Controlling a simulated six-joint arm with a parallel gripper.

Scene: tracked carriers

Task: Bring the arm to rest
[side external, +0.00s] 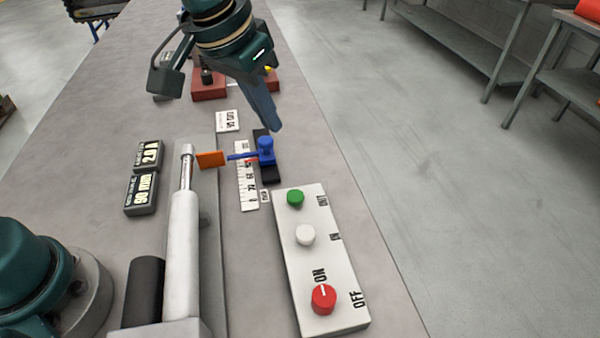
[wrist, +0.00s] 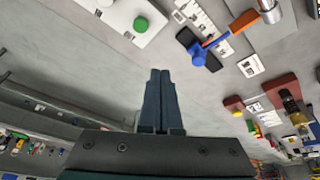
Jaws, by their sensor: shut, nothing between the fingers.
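My gripper (side external: 268,118) is shut and empty, with its fingers pointing down above the table just behind the blue knob piece (side external: 266,150). In the wrist view the closed fingers of my gripper (wrist: 160,75) lie side by side with nothing between them. The blue piece (wrist: 198,55) shows there to the upper right of the fingertips, apart from them. Whether the arm is moving cannot be told from these single frames.
A white control panel (side external: 318,265) with green, white and red knobs stands at the front. A silver cylinder (side external: 184,230) with an orange flag (side external: 210,159) lies left of a ruler (side external: 243,180). Two displays (side external: 141,193) stand left. A dark red block (side external: 209,91) sits behind.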

